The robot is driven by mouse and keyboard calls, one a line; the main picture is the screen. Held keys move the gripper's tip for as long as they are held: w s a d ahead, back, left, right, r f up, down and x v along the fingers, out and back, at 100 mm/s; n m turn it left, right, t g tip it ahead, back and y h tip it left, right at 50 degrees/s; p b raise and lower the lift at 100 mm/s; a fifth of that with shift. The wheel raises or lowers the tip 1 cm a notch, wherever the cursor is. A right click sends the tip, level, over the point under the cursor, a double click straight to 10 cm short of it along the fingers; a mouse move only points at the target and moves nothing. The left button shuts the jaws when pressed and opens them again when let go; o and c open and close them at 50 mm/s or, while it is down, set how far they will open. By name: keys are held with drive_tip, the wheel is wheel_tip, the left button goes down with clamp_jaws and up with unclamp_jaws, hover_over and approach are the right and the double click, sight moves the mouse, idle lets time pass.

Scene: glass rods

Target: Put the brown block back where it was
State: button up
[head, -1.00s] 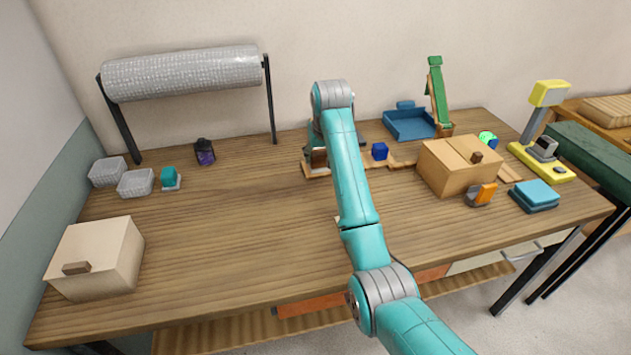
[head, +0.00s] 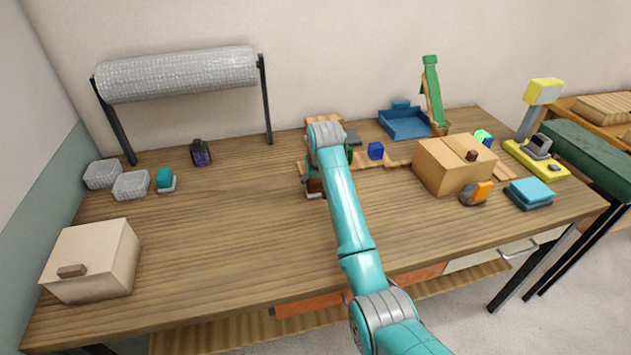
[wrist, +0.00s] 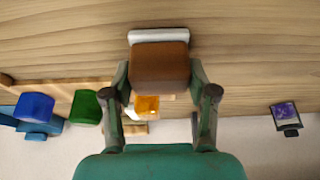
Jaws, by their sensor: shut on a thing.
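The brown block (wrist: 160,66) is between the two fingers of my gripper (wrist: 160,80) in the wrist view. The fingers are shut on it. A pale grey-white strip (wrist: 158,35) shows along the block's far edge; I cannot tell whether it is part of the block or a separate pad. In the head view the block (head: 315,186) shows as a small dark brown patch low at my gripper (head: 314,178), close above the wooden table. My arm hides part of the gripper, and I cannot tell whether the block touches the table.
A blue cube (head: 375,151) and wooden strips (head: 398,161) lie right of my gripper. Green (wrist: 86,108) and orange (wrist: 147,106) blocks show behind it in the wrist view. A cardboard box (head: 440,165) stands further right. The table's left middle (head: 230,215) is clear.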

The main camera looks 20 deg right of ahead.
drive_tip(key=shift+f, duration=0.1)
drive_tip(key=o, duration=1)
drive_tip(key=shift+v, duration=6.15)
